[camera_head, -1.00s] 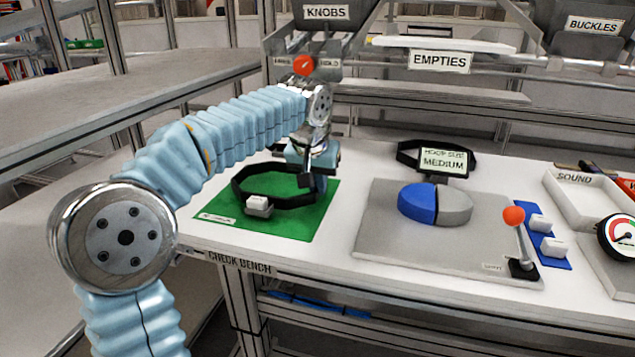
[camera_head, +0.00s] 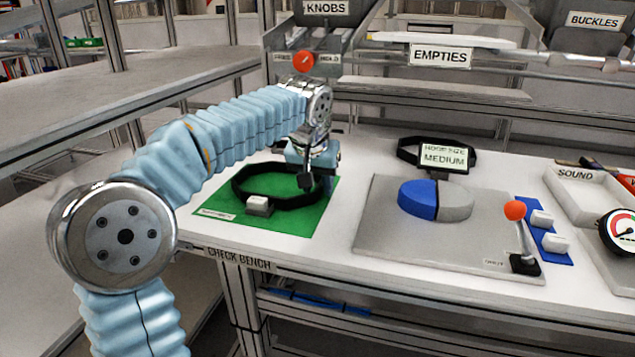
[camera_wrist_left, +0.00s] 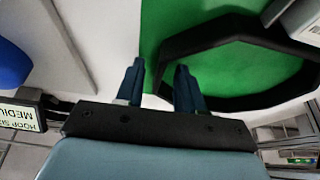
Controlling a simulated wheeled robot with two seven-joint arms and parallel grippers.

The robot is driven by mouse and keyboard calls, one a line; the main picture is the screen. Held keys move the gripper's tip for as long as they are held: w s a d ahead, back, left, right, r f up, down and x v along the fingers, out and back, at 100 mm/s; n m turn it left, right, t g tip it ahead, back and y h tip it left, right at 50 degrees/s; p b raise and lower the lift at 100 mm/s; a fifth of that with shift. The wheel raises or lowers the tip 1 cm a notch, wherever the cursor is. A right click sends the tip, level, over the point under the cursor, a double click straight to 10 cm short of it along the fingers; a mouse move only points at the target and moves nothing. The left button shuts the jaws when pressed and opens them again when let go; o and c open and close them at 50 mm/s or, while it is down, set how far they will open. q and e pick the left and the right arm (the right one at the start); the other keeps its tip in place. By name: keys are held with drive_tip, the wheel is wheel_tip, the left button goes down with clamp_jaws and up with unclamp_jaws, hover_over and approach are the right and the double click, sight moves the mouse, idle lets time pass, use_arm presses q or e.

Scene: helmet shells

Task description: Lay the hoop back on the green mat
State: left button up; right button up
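The hoop (camera_head: 285,203) is a black angular band with a small white block (camera_head: 258,203) on its near side. It appears to lie flat on the green mat (camera_head: 310,222) at the left of the bench. My left gripper (camera_head: 305,181) is over the hoop's right end, pointing down. In the left wrist view, its two dark blue fingers (camera_wrist_left: 159,88) stand apart. One is in front of the hoop's band (camera_wrist_left: 172,62), and I cannot tell whether it touches. My left arm and gripper hide part of the hoop's far right side. My right gripper is not in view.
A grey board with a blue and grey disc (camera_head: 436,200) and a red-knobbed lever (camera_head: 519,235) is right of the mat. A SOUND tray (camera_head: 575,192) is at far right.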

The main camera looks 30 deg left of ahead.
use_arm(q)
drive_tip(key=p+v, duration=0.2)
drive_tip(key=v, duration=1.1)
drive_tip(key=shift+s+r, duration=0.2)
drive_tip(key=shift+r, duration=0.1)
